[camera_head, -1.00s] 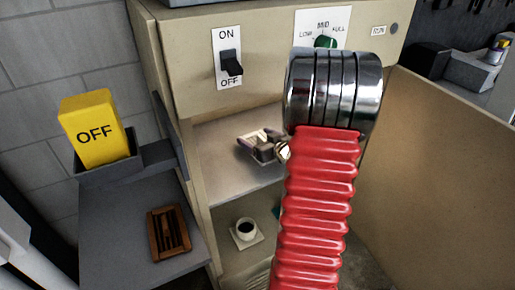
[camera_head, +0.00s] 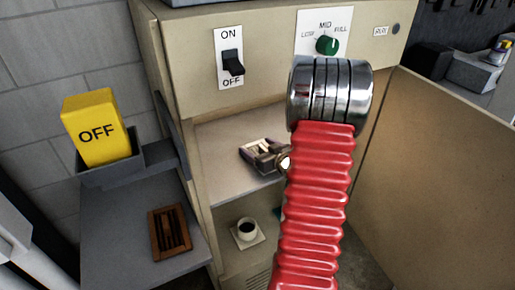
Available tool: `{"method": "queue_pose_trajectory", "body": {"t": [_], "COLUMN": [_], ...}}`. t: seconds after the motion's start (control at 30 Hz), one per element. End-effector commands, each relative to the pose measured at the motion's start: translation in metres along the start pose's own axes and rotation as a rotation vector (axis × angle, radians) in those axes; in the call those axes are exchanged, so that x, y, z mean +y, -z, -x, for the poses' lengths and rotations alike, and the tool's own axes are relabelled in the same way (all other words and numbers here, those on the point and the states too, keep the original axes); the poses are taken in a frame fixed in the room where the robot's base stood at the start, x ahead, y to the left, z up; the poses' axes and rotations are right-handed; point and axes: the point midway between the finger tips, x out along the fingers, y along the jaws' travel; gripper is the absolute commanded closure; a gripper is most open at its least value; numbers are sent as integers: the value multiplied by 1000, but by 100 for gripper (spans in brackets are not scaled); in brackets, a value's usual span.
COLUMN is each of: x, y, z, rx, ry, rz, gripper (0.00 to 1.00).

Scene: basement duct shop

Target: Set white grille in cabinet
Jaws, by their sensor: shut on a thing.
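The cabinet (camera_head: 205,112) is beige, with its door swung open to the right. My gripper (camera_head: 260,153) is inside its upper compartment, low over the shelf (camera_head: 215,142). It is shut on a small pale slatted piece, the white grille (camera_head: 257,147), which shows only in part between the dark jaws. I cannot tell whether the grille touches the shelf. My red ribbed arm with its chrome joint hides the right part of the compartment.
A brown grille (camera_head: 170,232) lies on the grey side bench (camera_head: 110,225). A yellow OFF block (camera_head: 95,128) stands in a grey holder (camera_head: 115,165). An ON/OFF switch (camera_head: 232,63) and green dial (camera_head: 326,45) are above.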

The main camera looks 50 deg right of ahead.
Motion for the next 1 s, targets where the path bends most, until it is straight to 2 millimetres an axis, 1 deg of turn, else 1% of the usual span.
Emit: {"method": "queue_pose_trajectory", "body": {"t": [0.07, 0.1, 0.37, 0.6, 0.73, 0.87, 1.0], "x": [0, 0, 0, 0, 1, 1, 1], "y": [0, 0, 0, 0, 0, 0, 0], "z": [0, 0, 0, 1, 5, 18, 39], "rx": [0, -1, -1, -1, -1, -1, -1], "ry": [0, 0, 0, 0, -1, -2, -3], "rz": [0, -1, -1, 0, 0, -1, 0], "gripper": [49, 19, 2, 2, 2, 2, 2]}}
